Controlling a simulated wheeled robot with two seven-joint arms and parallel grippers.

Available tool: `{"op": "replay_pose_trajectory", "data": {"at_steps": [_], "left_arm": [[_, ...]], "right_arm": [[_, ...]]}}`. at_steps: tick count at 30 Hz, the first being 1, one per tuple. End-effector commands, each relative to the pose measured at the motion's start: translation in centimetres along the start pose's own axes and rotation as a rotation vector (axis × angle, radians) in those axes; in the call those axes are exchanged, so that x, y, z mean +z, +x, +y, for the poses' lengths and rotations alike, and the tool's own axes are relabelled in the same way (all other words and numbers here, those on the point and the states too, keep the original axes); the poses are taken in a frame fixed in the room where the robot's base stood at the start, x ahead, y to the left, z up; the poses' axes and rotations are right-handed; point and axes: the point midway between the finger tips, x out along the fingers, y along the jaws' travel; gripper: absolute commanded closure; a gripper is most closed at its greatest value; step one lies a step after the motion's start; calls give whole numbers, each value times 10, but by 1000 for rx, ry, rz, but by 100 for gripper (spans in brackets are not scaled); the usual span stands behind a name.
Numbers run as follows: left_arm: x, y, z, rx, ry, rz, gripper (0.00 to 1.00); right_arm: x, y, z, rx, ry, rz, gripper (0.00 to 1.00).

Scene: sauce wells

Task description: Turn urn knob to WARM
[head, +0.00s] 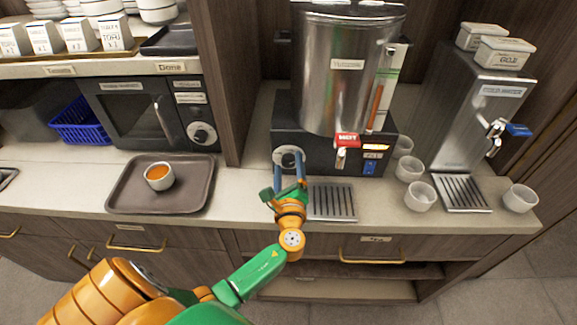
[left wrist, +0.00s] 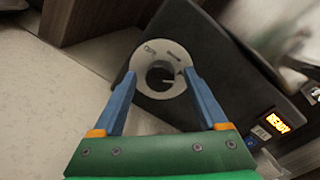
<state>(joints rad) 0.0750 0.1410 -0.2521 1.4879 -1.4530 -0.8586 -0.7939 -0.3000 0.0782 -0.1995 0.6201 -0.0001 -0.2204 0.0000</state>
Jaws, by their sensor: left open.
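The steel urn (head: 345,80) stands on a dark base (head: 325,150) at the centre of the head view. Its knob (head: 287,153) is on the left of the base front, partly hidden by my fingers. In the left wrist view the dark round knob (left wrist: 161,78) sits in a pale dial plate with small markings too blurred to read. My left gripper (head: 289,163) is open and points at the dial. In the left wrist view its blue fingertips (left wrist: 161,76) lie at both sides of the knob; I cannot tell whether they touch it. My right gripper is out of view.
A red-handled tap (head: 346,140) and a drip grate (head: 332,202) are right of the knob. A small lit display (left wrist: 277,123) shows on the base. A tray (head: 125,190) with a cup (head: 159,177) is left; several cups (head: 420,196) stand right.

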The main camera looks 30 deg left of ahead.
Motion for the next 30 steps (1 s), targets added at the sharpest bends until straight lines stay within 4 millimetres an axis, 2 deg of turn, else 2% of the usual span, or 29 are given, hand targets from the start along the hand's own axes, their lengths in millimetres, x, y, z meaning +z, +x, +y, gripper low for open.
{"op": "replay_pose_trajectory", "data": {"at_steps": [1,2,9,10,20,30], "left_arm": [[0,0,0,0,0,0,24],[0,0,0,0,0,0,30],[0,0,0,0,0,0,95],[0,0,0,0,0,0,100],[-1,-1,1,2,-47,2,100],[-2,-1,3,14,-297,16,100]], "right_arm": [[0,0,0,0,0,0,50],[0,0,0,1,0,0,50],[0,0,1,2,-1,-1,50],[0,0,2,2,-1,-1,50],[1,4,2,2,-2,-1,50],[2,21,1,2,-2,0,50]]}}
